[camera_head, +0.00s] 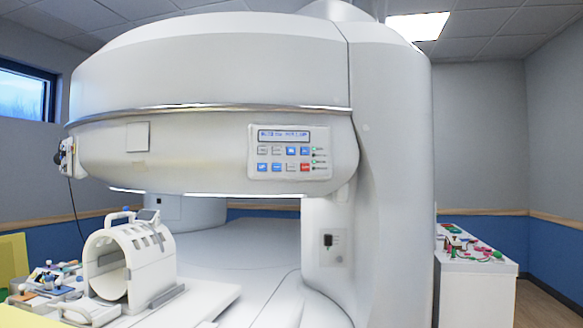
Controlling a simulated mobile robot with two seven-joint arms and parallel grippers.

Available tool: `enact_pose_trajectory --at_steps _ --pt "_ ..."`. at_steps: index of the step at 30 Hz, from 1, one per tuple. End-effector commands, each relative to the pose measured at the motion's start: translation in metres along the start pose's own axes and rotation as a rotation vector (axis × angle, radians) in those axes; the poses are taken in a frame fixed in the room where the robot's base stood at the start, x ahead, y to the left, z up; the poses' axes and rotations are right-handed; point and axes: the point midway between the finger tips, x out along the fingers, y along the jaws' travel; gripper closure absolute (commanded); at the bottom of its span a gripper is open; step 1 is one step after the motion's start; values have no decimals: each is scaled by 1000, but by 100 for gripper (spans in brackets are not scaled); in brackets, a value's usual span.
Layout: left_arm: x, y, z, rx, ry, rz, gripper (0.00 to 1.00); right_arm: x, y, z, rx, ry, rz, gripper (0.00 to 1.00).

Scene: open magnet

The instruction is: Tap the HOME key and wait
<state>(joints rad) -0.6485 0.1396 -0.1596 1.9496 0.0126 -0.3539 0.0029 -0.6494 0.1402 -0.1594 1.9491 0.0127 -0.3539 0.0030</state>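The control panel (290,152) with its keys is set in the right part of the white open magnet's (215,75) upper body. It has a small blue display (284,136) on top and two rows of keys below, some blue, some pale, one red at the lower right. Small indicator lights run down its right side, some green. The key labels are too small to read, so I cannot tell which is HOME. Neither of my grippers is in view.
A white cylindrical coil (108,268) stands on the patient table (200,300) at lower left. A tray of small items (45,283) lies left of it. A white cabinet (475,290) with coloured items on top stands at right. The space before the panel looks clear.

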Motion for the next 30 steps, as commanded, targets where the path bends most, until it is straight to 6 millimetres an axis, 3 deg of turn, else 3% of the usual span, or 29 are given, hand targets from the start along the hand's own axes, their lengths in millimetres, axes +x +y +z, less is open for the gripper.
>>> enact_pose_trajectory --at_steps 3,5,7,8,30 --pt "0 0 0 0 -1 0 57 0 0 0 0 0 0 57" --pt "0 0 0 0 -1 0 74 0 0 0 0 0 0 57" --pt "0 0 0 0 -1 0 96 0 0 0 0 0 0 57" --pt "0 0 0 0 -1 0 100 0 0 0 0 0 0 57" --pt "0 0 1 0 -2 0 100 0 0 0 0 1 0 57"
